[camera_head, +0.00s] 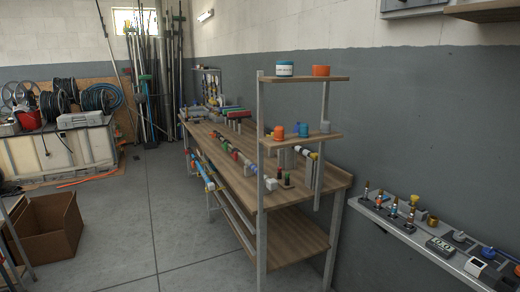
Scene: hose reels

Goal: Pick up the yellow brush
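I cannot make out for certain which thing is the yellow brush. Several small upright brush-like items (394,208) with brownish-orange tops stand in a row on the narrow grey shelf (385,222) at the right wall. A small yellow-brown piece (432,221) stands near them. Another small yellow piece (313,155) shows on the wooden workbench, partly behind a shelf post. Neither of my grippers is in view.
The long wooden workbench (262,180), with a raised shelf unit (305,137), fills the middle. An open cardboard box (48,228) sits on the floor at left. Hose reels (100,97) stand on a cabinet at back left. The grey floor (150,220) between is clear.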

